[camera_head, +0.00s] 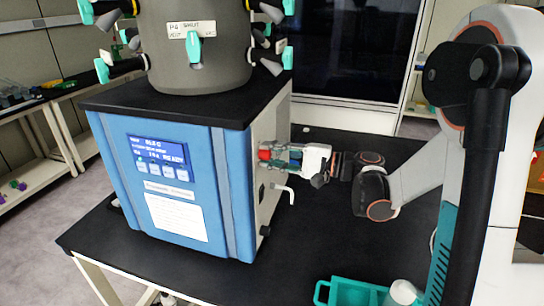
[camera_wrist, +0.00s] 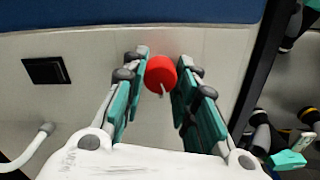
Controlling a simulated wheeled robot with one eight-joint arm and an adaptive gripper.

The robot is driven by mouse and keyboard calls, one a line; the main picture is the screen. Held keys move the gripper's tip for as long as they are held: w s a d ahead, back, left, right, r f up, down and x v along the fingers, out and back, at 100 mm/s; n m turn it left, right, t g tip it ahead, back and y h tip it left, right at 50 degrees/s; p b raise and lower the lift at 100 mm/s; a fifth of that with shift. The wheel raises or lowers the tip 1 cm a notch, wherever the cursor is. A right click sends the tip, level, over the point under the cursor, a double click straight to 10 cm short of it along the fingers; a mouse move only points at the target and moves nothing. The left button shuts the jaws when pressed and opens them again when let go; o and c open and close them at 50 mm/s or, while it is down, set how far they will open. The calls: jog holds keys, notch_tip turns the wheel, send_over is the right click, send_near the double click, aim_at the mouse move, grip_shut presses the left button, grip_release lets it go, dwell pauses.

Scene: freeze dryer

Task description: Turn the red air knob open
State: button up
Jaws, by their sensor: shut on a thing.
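The red air knob (camera_wrist: 160,73) sits on the pale side panel of the blue freeze dryer (camera_head: 175,185). It is round, with a thin light mark near its lower edge in the wrist view. My gripper (camera_wrist: 160,80) has its teal finger pads on both sides of the knob and is shut on it. In the head view the knob (camera_head: 264,154) shows as a small red spot at the tips of my gripper (camera_head: 275,155), which reaches in from the right. The far side of the knob is hidden.
A white pipe (camera_head: 284,189) sticks out below the knob. A dark square socket (camera_wrist: 46,70) is on the panel. A teal tray (camera_head: 350,292) stands at the table's front. A grey chamber (camera_head: 195,50) with teal valves tops the machine. The black table right of it is largely clear.

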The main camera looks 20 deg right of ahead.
jog(key=shift+m, duration=1.9)
jog(key=o, duration=1.1)
jog(key=shift+f, duration=0.1)
jog(key=shift+d, duration=0.1)
jog(key=v, duration=1.2)
